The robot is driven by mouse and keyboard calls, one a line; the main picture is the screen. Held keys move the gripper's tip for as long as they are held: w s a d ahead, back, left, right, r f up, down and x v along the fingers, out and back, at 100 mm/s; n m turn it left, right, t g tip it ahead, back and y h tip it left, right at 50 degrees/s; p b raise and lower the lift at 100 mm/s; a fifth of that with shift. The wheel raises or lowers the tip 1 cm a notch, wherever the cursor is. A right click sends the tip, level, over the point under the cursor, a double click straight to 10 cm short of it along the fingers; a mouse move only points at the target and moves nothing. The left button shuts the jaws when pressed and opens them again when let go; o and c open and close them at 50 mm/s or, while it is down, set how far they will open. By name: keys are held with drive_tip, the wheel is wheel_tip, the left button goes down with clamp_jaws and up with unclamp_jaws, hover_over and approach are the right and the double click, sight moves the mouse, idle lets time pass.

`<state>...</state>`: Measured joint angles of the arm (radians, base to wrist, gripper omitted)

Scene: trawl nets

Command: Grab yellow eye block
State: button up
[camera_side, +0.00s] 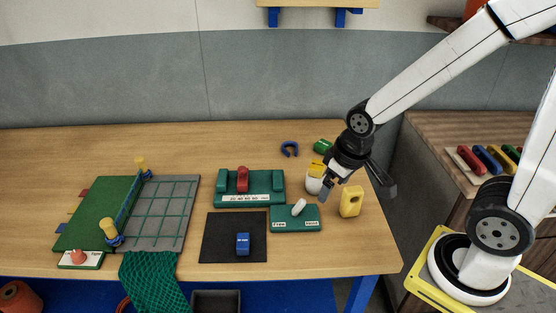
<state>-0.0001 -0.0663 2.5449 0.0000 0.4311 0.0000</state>
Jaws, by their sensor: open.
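The yellow eye block (351,201) stands upright near the right end of the wooden table, with a dark hole in its face. My gripper (354,186) is open above and just behind it, with one finger to the left of the block and the other to its right. Nothing shows between the fingers. I cannot tell from this view how high the fingertips are above the table or whether they touch the block.
A white cup (313,185) stands close left of my gripper, with something yellow above it. A green panel with a white lever (295,219) lies left of the block. The table's right edge is near.

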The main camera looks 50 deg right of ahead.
drive_tip(key=s+d+r+m+t+y, duration=0.1)
drive_tip(key=d+r+m+y, duration=0.1)
drive_tip(key=d+m+y, duration=0.65)
drive_tip(key=s+d+r+m+t+y, duration=0.15)
drive_tip(key=d+m+y, duration=0.25)
drive_tip(key=d+m, duration=0.85)
drive_tip(key=m, duration=0.2)
approach(357, 188)
drive_tip(key=a+f, duration=0.1)
drive_tip(key=a, duration=0.1)
drive_tip(key=shift+w+x, duration=0.2)
drive_tip(key=shift+x, duration=1.8)
drive_tip(key=shift+w+x, duration=0.2)
drive_tip(key=shift+x, duration=1.75)
drive_tip(key=shift+d+r, duration=0.1)
clamp_jaws()
